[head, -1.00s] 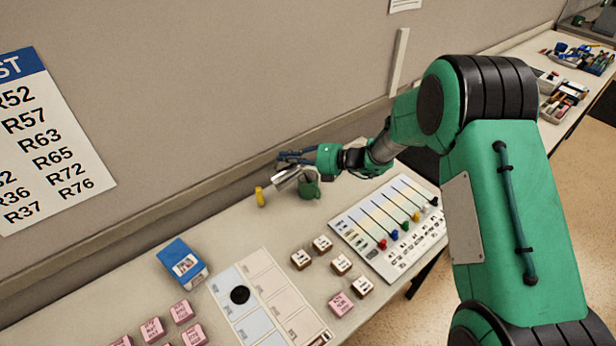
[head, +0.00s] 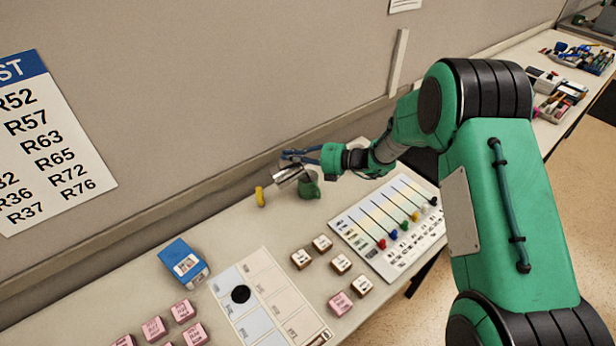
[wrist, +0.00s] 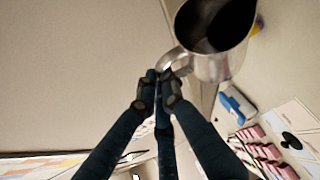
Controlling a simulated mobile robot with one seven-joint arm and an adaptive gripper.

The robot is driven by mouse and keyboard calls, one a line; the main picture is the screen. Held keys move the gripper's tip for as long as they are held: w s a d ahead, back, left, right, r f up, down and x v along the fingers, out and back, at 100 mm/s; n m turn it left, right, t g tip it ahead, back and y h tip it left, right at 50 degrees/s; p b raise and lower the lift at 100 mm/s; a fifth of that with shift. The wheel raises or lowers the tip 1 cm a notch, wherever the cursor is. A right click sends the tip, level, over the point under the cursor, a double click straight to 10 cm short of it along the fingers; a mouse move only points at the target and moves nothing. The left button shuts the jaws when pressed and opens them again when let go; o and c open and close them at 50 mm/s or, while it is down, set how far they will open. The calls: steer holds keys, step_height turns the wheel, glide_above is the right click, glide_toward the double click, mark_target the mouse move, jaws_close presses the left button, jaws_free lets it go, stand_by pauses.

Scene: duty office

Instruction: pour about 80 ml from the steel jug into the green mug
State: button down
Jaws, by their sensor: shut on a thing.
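The steel jug (head: 285,176) is held in the air, tilted, beside and partly over the green mug in the head view. In the wrist view the jug (wrist: 212,66) shows its open mouth and dark inside; its liquid level cannot be told. My gripper (head: 296,157) is shut on the jug's handle, which shows between the fingertips in the wrist view (wrist: 163,80). The green mug (head: 309,187) stands upright on the table, its top partly hidden by the jug. I see no stream between jug and mug.
A yellow object (head: 260,196) stands just left of the mug. A slider board (head: 388,228) lies to the right, with several labelled blocks (head: 322,243) in front. A blue box (head: 184,263) and a chart board (head: 268,300) lie nearer. The wall rises close behind.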

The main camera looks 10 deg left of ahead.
mark_target(281, 172)
steer(key=shift+w+d+r+p, duration=0.2)
steer(key=shift+d+r+p, duration=0.05)
steer(key=shift+p, duration=0.15)
stand_by(0.3)
steer(key=shift+s+a+f+n+h+b, duration=0.15)
steer(key=shift+s+a+f+b, duration=0.1)
steer(key=shift+s+a+b, duration=0.3)
steer(key=shift+s+a+f+n+h+b, duration=0.15)
steer(key=shift+s+a+f+b, duration=0.15)
steer(key=shift+a+b, duration=0.4)
steer(key=shift+s+a+n+h+p, duration=0.3)
steer(key=shift+s+a+h+p, duration=0.1)
steer(key=shift+p, duration=0.1)
steer(key=shift+a+f, duration=0.1)
steer(key=shift+f, duration=0.25)
steer(key=shift+s, duration=0.1)
